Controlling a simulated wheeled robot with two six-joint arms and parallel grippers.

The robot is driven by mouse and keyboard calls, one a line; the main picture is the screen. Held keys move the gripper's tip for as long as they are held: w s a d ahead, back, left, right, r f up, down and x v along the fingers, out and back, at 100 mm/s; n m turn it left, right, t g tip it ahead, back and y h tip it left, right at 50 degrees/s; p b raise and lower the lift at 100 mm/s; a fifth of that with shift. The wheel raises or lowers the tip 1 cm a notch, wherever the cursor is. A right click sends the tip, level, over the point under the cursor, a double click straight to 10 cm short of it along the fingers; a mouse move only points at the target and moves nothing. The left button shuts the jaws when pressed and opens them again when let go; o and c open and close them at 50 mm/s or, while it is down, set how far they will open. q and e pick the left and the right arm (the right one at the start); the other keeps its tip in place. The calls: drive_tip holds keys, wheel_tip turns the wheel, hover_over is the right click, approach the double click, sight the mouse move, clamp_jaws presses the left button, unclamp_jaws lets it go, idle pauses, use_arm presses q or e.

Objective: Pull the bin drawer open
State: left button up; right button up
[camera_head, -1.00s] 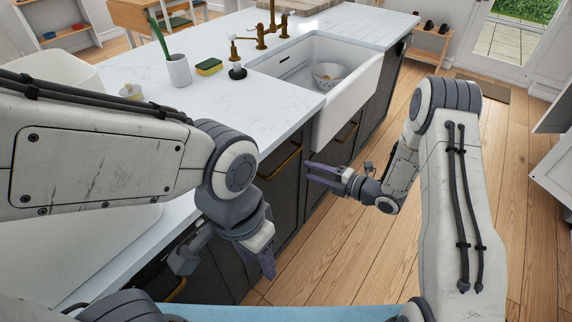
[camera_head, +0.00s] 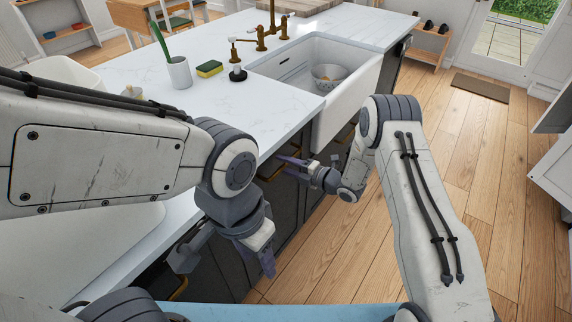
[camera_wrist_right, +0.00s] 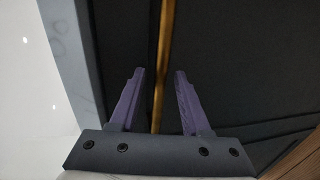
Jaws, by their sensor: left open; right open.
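The dark drawer front (camera_head: 283,203) below the counter, left of the sink, carries a brass bar handle (camera_head: 268,172). The handle also shows in the right wrist view (camera_wrist_right: 164,45) as a long bar. My right gripper (camera_head: 283,166) is open at this handle. In the right wrist view its purple fingers (camera_wrist_right: 160,72) stand on either side of the bar, not closed on it. The drawer front looks flush with the cabinet. My left gripper (camera_head: 264,256) is open and empty, pointing down beside the cabinet fronts, nearer to me.
The white counter (camera_head: 140,62) overhangs the cabinets. A white sink (camera_head: 345,108) with a metal colander (camera_head: 328,76) juts out past my right gripper. Another brass handle (camera_head: 178,288) is low by my left arm.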

clamp_jaws()
idle(1.3)
